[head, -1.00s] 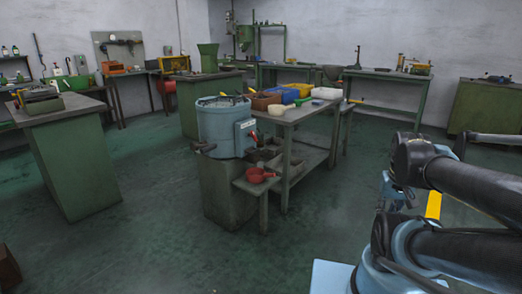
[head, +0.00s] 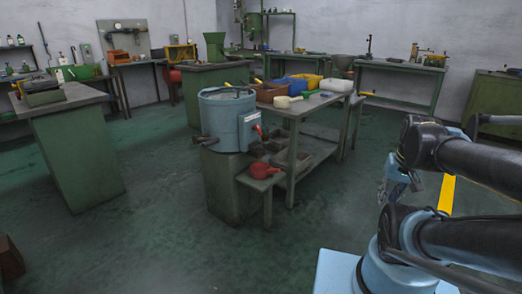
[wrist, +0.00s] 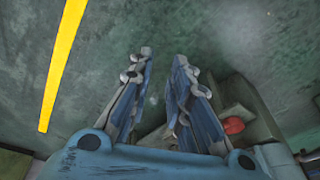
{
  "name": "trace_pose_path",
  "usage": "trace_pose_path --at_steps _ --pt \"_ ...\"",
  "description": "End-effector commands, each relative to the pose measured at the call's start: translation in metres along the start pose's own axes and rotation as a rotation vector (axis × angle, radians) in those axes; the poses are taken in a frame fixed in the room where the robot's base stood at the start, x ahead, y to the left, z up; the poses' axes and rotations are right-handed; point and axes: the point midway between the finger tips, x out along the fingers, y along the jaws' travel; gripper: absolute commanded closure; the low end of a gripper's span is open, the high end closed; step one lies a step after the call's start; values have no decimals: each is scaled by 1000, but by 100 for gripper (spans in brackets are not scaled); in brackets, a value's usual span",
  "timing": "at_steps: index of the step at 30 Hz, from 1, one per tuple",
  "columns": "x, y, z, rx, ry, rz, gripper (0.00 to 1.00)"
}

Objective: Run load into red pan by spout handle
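A blue-grey drum machine (head: 222,122) stands on a green-grey block at the middle of the head view. A dark stub (head: 200,140) sticks out at its left. A small red lever (head: 258,130) shows by a pale box on its right side; I cannot tell which is the spout handle. A red pan (head: 265,170) with a handle sits on a low stand just right of the drum's base. A red thing, likely the pan, shows in the wrist view (wrist: 233,126). My gripper (wrist: 163,62) is open and empty above the floor, well apart from drum and pan.
A workbench (head: 308,108) with yellow, blue and brown bins (head: 270,92) adjoins the drum. A green cabinet table (head: 75,150) stands at left. A yellow floor line (head: 447,194) runs by my arm. The green floor in front of the drum is clear.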

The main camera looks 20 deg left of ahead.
Motion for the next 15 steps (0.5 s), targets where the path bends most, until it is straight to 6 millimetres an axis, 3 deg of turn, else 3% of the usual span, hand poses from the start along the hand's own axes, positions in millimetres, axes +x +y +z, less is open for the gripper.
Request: trace_pose_path --at_steps 15 --pt "-10 -86 -137 47 93 -274 82"
